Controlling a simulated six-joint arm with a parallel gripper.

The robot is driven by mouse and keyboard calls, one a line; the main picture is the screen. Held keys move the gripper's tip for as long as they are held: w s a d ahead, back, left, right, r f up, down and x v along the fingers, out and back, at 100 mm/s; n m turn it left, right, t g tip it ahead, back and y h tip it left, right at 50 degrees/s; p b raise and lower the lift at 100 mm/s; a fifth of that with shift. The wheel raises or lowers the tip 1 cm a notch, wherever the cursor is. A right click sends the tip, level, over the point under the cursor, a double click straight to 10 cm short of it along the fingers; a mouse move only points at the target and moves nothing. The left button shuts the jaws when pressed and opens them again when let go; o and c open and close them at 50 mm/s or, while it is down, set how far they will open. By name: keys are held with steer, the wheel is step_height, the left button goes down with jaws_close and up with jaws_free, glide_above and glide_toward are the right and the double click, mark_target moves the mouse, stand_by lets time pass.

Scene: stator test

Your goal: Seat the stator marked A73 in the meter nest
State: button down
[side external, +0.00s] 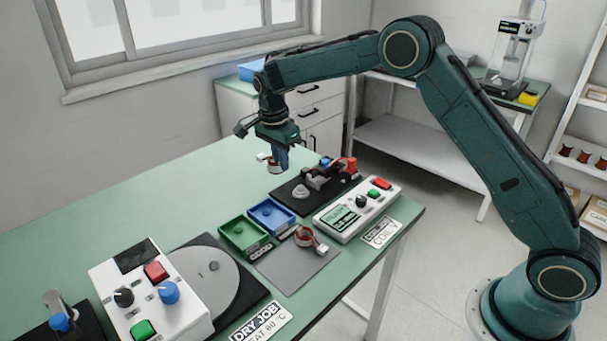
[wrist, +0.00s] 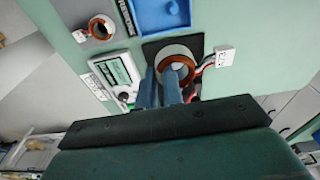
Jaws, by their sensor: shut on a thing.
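My gripper (side external: 280,163) is shut on a copper-wound stator (wrist: 177,68) with a white connector (wrist: 224,55). In the side view the held stator (side external: 272,166) is partly hidden by the fingers. It is in the air above the table, left of and above the black meter fixture (side external: 290,199). The fixture carries a round grey nest (side external: 300,191) and a clamp with a red handle (side external: 349,164). A second stator (side external: 304,236) with a white connector lies on the grey mat (side external: 290,272); it also shows in the wrist view (wrist: 101,28). No A73 marking is legible on either stator.
The white meter (side external: 357,209) stands right of the fixture. A green tray (side external: 240,244) and a blue tray (side external: 268,227) lie in front. A turntable (side external: 208,272) and a control box (side external: 150,290) stand at the front left. The table (side external: 170,205) is clear at the back left.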

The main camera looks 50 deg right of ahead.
steer(key=m, duration=0.1)
steer(key=d+m, duration=0.1)
steer(key=m, duration=0.2)
steer(key=shift+w+d+f, duration=0.35)
steer(key=shift+w+f, duration=0.05)
steer(key=d+f+m, duration=0.1)
steer(key=d+m, duration=0.1)
steer(key=m, duration=0.5)
steer(key=w+d+f+m+g+y, duration=0.1)
steer(key=d+f+m, duration=0.1)
steer(key=m, duration=0.4)
steer(key=shift+w+d+m, duration=0.3)
steer(key=shift+d+m, duration=0.1)
steer(key=shift+d, duration=0.4)
steer(key=shift+f, duration=0.15)
steer(key=shift+f, duration=2.2)
steer(key=shift+f, duration=1.35)
steer(key=c, duration=1.5)
jaws_free()
steer(key=shift+o, duration=0.2)
